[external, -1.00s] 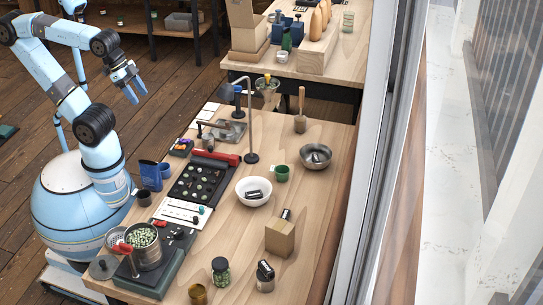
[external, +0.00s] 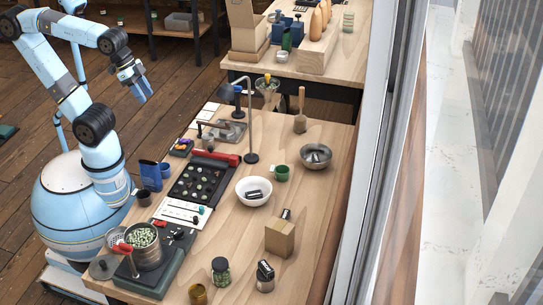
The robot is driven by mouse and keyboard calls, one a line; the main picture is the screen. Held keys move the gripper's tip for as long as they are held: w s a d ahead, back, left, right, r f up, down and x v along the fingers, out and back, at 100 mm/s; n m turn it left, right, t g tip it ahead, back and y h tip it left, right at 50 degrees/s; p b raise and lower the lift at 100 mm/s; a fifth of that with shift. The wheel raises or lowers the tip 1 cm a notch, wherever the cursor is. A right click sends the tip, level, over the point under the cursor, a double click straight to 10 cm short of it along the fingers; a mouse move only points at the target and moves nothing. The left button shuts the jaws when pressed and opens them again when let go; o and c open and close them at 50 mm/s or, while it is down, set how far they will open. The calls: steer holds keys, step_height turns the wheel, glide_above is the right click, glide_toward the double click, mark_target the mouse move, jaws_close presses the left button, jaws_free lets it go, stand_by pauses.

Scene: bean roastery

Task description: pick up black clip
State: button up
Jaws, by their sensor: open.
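My gripper (external: 142,92) is open and empty, held up over the floor to the left of the workbench, well away from the things on it. Several small dark items could be the black clip. One black and light item (external: 254,194) lies in the white bowl (external: 240,200) at mid bench. Another dark item (external: 286,214) shows at the top of the cardboard box (external: 280,241). A third black item (external: 265,268) is at the top of a small container (external: 265,285) near the front. They are too small to tell apart surely.
A tall metal stand (external: 251,120) rises from the bench behind the white bowl. A black sorting tray (external: 199,184), a green cup (external: 282,173), a metal bowl (external: 316,155) and a pot of beans (external: 144,245) surround it.

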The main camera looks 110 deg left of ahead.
steer(key=w+f+n+g, duration=0.1)
steer(key=w+n, duration=0.1)
steer(key=w, duration=0.9)
steer(key=n+g, duration=0.4)
glide_above(256, 193)
step_height(256, 193, down, 26)
step_height(256, 193, down, 13)
jaws_close()
